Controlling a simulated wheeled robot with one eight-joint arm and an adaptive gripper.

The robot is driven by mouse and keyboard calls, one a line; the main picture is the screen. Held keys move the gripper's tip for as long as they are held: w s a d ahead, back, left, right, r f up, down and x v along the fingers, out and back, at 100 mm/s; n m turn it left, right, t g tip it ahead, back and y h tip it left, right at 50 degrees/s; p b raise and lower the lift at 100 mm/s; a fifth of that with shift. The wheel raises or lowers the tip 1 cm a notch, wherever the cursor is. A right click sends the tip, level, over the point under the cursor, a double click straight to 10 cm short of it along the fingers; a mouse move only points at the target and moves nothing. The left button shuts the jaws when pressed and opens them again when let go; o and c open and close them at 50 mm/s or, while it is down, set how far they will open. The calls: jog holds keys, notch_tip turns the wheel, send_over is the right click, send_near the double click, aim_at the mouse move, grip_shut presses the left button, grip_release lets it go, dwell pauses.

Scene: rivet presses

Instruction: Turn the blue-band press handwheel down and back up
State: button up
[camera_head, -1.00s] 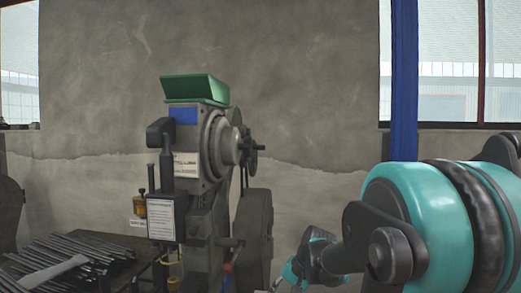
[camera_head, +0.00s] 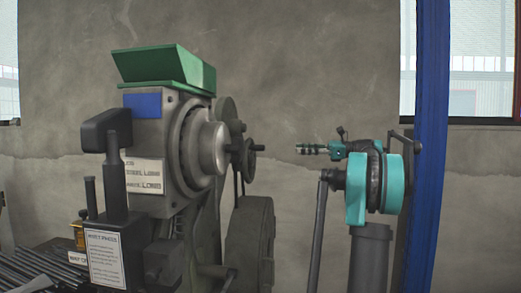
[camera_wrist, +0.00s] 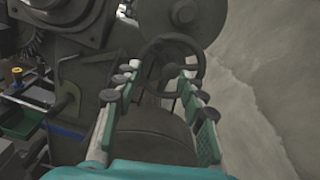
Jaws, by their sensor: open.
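The press with the blue band (camera_head: 142,104) stands left of centre in the head view, with a green hopper on top. Its dark handwheel (camera_head: 243,155) sticks out on the right side of the press and is seen nearly edge-on. In the wrist view the handwheel (camera_wrist: 172,65) shows as a spoked ring ahead, between and beyond the finger ends. My gripper (camera_head: 308,149) is to the right of the handwheel in the head view, pointing left at about its height. It also shows in the wrist view (camera_wrist: 160,73), open and empty. A gap to the wheel shows in the head view.
A black lever head (camera_head: 107,132) and a printed notice (camera_head: 105,258) are at the press front. Dark rods (camera_head: 45,272) lie at lower left. A large guard (camera_head: 250,240) is below the wheel. A blue post (camera_head: 430,150) stands right of my arm.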

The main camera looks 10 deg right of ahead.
aim_at(261, 148)
jog(key=x, duration=1.6)
jog(key=shift+a+f, duration=0.15)
jog(key=shift+a, duration=0.25)
grip_shut()
